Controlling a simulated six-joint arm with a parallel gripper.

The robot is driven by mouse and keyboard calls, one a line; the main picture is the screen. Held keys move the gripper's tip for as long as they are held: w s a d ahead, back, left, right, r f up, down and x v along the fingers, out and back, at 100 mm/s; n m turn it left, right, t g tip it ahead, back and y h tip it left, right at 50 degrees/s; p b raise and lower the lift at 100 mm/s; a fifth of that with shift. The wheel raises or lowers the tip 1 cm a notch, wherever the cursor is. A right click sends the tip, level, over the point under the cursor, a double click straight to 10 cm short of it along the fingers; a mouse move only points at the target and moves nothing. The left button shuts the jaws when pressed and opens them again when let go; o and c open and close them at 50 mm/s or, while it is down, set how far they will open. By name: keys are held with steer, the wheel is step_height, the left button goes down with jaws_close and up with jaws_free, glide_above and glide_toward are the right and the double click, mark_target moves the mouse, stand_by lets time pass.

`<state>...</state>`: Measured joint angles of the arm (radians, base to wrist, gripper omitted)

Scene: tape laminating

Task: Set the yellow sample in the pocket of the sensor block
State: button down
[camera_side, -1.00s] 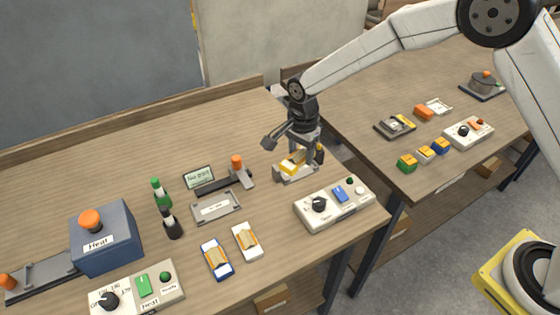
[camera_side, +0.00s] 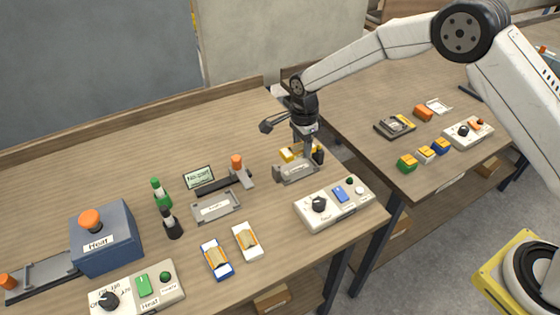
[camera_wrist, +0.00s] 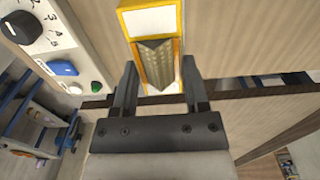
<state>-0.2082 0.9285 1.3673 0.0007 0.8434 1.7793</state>
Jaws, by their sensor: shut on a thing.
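In the wrist view the sample (camera_wrist: 150,22) shows a yellow rim, white panel and ribbed gold middle between my gripper's fingers (camera_wrist: 158,68).
A white control box (camera_side: 334,205) stands just in front. Blue-edged (camera_side: 216,260) and white (camera_side: 247,242) samples lie in front. The blue heat press (camera_side: 104,238) is far left.

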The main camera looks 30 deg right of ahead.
mark_target(300, 168)
steer(key=shift+f, duration=2.25)
steer(key=shift+f, duration=0.8)
stand_by(0.4)
jaws_free()
steer(key=shift+r, duration=0.1)
steer(key=shift+r, duration=3.85)
